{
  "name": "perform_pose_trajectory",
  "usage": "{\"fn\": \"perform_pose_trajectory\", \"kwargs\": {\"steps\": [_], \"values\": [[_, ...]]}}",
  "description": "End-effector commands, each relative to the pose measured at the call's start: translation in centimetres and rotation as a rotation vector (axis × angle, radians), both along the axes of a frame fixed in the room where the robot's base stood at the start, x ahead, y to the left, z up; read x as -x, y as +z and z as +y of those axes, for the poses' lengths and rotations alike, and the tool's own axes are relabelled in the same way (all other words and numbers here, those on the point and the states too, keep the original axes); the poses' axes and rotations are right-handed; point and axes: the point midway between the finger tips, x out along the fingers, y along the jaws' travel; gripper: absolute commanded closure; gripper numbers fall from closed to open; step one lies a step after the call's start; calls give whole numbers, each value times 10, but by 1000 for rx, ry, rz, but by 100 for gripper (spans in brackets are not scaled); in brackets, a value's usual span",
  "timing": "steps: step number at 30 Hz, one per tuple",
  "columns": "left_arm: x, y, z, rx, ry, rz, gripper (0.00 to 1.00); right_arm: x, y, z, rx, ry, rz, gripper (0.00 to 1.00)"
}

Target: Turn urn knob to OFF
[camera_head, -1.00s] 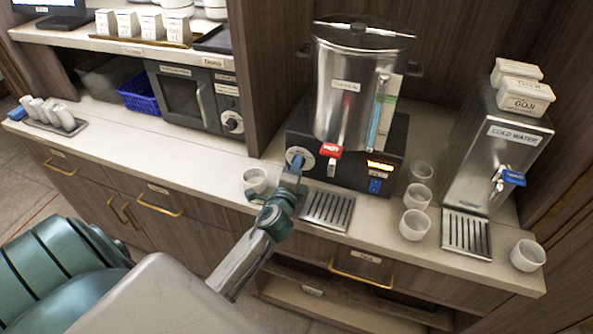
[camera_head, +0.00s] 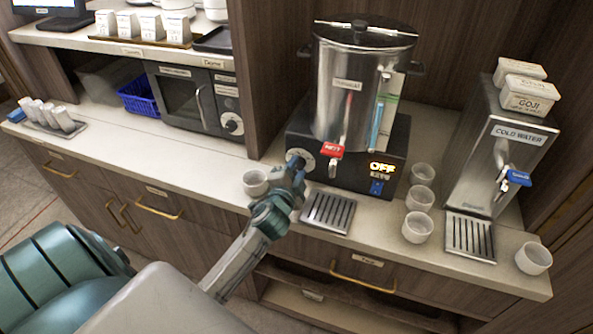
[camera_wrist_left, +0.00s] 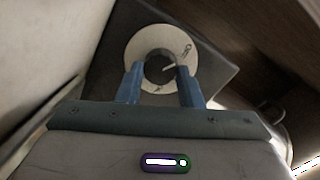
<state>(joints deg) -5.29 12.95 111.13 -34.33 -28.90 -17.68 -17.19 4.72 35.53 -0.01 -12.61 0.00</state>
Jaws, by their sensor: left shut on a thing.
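The steel urn (camera_head: 335,95) stands on a black base (camera_head: 345,178) on the counter. Its round knob sits on a pale dial (camera_head: 305,153) at the left of the base front. In the left wrist view the dark knob (camera_wrist_left: 160,67) is between the blue fingertips, on a pale dial plate (camera_wrist_left: 138,45) with lettering. A light pointer mark on the knob points to the upper right, toward the lettering. My left gripper (camera_head: 297,162) is shut on the knob; it also shows in the left wrist view (camera_wrist_left: 160,82). My right gripper is not in view.
A red tap (camera_head: 332,150) hangs over a drip tray (camera_head: 328,212). A white cup (camera_head: 255,182) stands just left of my gripper. Several cups (camera_head: 417,226) stand right of the urn, near the cold water dispenser (camera_head: 505,150).

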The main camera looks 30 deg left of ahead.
Motion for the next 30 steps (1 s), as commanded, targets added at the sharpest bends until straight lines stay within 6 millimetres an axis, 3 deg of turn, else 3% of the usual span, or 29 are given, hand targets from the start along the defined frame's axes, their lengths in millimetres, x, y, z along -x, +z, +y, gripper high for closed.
{"fn": "perform_pose_trajectory", "kwargs": {"steps": [12, 13, 15, 16, 25, 30], "values": [[0, -1, 0, 9, 0, 1, 90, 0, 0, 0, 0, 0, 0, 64], [0, -1, 0, 9, 0, 1, 61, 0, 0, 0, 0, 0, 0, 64], [0, -1, 0, 9, 0, 1, 48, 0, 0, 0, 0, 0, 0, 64], [0, -1, 0, 7, 1, 0, 45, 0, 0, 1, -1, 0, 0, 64], [2, -1, -1, 7, 0, 0, 45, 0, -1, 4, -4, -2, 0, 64], [22, -2, -6, 7, -2, 0, 45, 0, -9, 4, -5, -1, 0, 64]]}}
